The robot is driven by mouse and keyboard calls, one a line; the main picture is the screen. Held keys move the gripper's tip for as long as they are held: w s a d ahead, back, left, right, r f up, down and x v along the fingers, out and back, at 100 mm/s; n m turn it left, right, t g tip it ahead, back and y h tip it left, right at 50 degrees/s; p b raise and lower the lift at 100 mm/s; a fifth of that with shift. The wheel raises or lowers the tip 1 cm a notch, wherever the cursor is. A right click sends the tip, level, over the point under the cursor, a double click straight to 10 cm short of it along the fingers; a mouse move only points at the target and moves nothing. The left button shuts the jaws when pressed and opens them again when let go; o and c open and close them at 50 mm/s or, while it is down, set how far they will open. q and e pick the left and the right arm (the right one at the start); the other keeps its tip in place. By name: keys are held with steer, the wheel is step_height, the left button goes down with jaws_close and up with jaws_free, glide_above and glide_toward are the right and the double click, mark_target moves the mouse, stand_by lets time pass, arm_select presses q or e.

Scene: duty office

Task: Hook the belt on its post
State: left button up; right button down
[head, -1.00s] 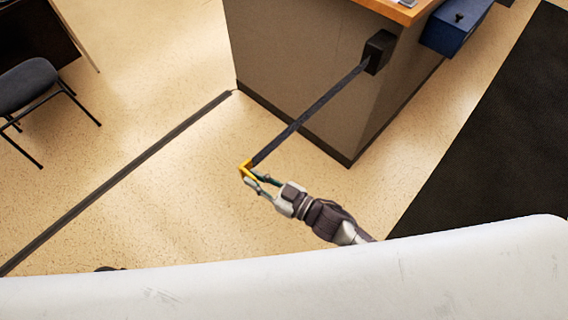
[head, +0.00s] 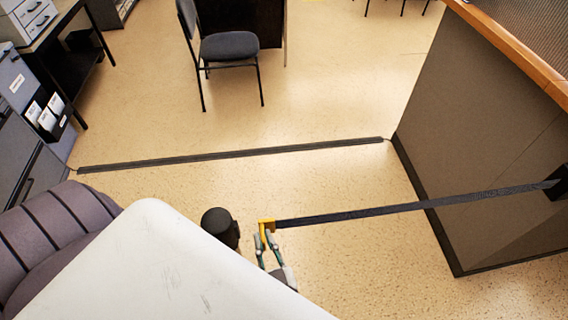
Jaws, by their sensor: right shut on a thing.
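The dark belt (head: 400,208) stretches, nearly level in the picture, from a black wall unit (head: 557,183) on the counter side at the right edge to a yellow end clip (head: 266,224). My right gripper (head: 267,242) is shut on the yellow clip and holds it out over the floor. A short dark round-topped post (head: 219,226) stands just left of the clip, with a small gap between them in the picture. My white body hides the lower part of the post. My left gripper is not in view.
A counter (head: 470,130) with a wooden top stands at the right. A black floor strip (head: 230,156) crosses the floor beyond the belt. A chair (head: 229,46) stands further back, and grey cabinets (head: 28,95) line the left. The floor between is clear.

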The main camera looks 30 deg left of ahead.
steer(key=shift+s+a, duration=0.45)
steer(key=shift+a, duration=0.05)
steer(key=c, duration=1.2)
jaws_free()
steer(key=shift+c, duration=0.2)
